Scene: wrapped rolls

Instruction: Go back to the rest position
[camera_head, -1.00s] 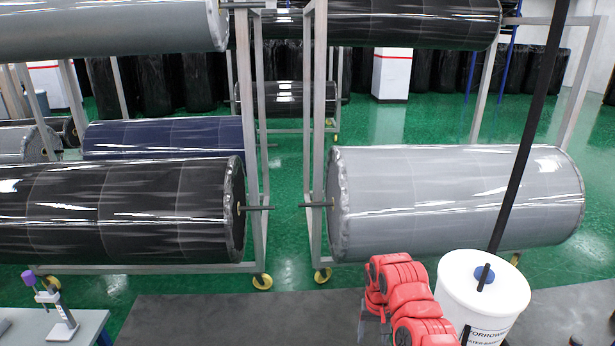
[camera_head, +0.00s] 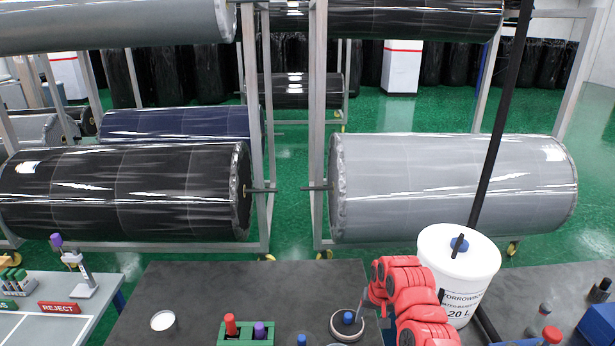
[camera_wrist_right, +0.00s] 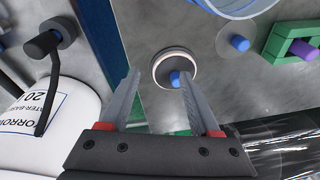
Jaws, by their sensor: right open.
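My right gripper (camera_head: 366,306) is at the front of the red right arm, over the dark table and beside a white bucket. In the right wrist view its two grey fingers (camera_wrist_right: 160,78) stand apart with nothing held between them. A round white-rimmed disc with a blue knob (camera_wrist_right: 173,66) lies below, behind the fingertips in that view; the right finger partly overlaps it. The same disc (camera_head: 347,332) shows just left of the gripper in the head view. My left gripper is not in view.
The white 20 L bucket (camera_head: 458,275) stands close right of my right arm. A green holder (camera_head: 245,335) with red and purple pieces and a white round dish (camera_head: 162,321) are on the dark table (camera_head: 230,285). A REJECT sign (camera_head: 60,308) lies left. Wrapped rolls (camera_head: 450,188) hang behind.

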